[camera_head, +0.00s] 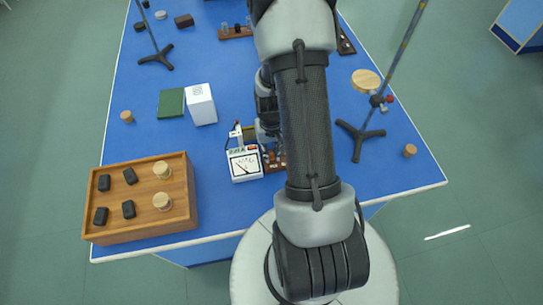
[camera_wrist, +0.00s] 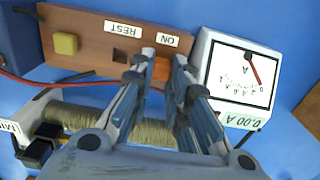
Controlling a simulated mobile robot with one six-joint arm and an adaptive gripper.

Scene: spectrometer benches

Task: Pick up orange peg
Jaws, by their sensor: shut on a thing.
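The orange peg (camera_wrist: 160,70) shows in the wrist view between the two fingers of my gripper (camera_wrist: 164,58). My gripper is shut on it. The peg is by the ON label (camera_wrist: 167,39) of a brown wooden board (camera_wrist: 85,25); the fingers hide part of it, and I cannot tell whether it is seated in the board or lifted. A dark square hole (camera_wrist: 120,56) is to its left, under the REST label (camera_wrist: 123,29). In the head view my arm hides most of the gripper and board.
A white ammeter (camera_head: 244,163) stands close beside the board. A coil (camera_wrist: 115,125) and a red wire (camera_wrist: 30,82) lie near the gripper. A wooden tray (camera_head: 140,228), a white box (camera_head: 201,104) and a stand (camera_head: 361,137) are on the blue bench.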

